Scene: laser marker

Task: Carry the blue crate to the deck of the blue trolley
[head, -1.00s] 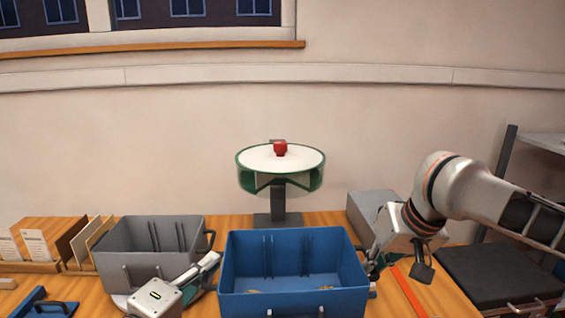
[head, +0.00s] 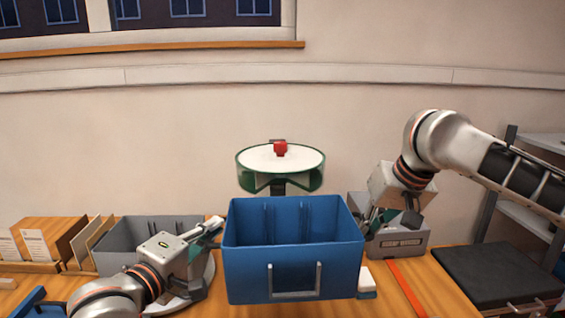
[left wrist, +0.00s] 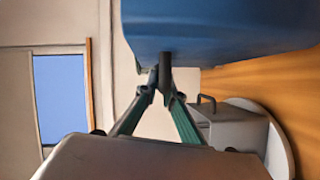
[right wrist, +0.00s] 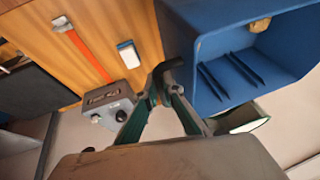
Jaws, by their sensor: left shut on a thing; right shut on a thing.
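The blue crate (head: 292,258) is held up above the wooden table, roughly level, in the middle of the head view. My left gripper (head: 216,226) is shut on the crate's left side handle; the left wrist view shows its fingertips (left wrist: 166,84) closed on a dark bar under the crate wall (left wrist: 215,35). My right gripper (head: 366,222) is shut on the right side; the right wrist view shows its fingertips (right wrist: 165,82) on the handle beside the crate (right wrist: 205,60). Small brownish things lie inside the crate in the right wrist view.
A grey crate (head: 118,240) stands behind my left gripper. A round stand with a red object (head: 280,149) is behind the blue crate. A grey box (head: 402,243) stands to the right, near a red strip (head: 408,287) and a black pad (head: 497,275).

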